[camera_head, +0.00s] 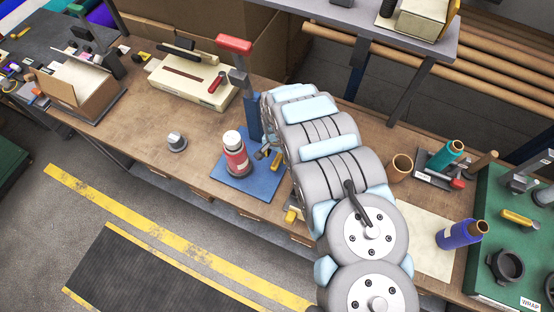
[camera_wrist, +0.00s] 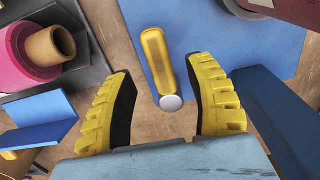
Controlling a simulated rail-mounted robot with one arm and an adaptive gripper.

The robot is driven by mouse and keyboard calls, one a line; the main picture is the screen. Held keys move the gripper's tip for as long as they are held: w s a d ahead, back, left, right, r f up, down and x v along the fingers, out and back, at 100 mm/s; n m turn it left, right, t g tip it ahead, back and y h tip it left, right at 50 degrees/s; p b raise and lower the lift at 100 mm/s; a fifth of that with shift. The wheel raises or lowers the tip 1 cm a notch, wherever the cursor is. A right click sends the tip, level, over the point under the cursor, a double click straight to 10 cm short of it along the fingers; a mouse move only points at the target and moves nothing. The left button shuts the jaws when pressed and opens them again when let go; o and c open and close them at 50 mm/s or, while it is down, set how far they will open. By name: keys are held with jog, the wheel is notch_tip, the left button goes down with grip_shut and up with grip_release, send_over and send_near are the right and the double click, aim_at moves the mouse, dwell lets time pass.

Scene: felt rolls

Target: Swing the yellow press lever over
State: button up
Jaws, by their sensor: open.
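The yellow press lever (camera_wrist: 157,58) shows in the wrist view as a rounded yellow bar with a silver round end, over the press's blue base plate (camera_wrist: 255,45). My gripper (camera_wrist: 161,70) is open, with one yellow-and-black finger on each side of the lever's near end. Gaps show on both sides; I cannot tell the lever's depth relative to the fingertips. In the head view, the blue press base (camera_head: 262,184) carries a red-and-white spool (camera_head: 235,155) and a blue column with a red top handle (camera_head: 234,44). My arm covers the right side of the press and most of my gripper.
A cream machine (camera_head: 190,82) stands behind left, a small grey knob (camera_head: 177,141) to the left. A pink roll (camera_wrist: 30,62) with a brown core lies left in the wrist view. Bare bench (camera_head: 130,125) is free left of the press. A shelf (camera_head: 370,30) hangs at the back.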

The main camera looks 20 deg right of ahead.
aim_at(277, 160)
jog(key=shift+f, duration=1.9)
grip_shut()
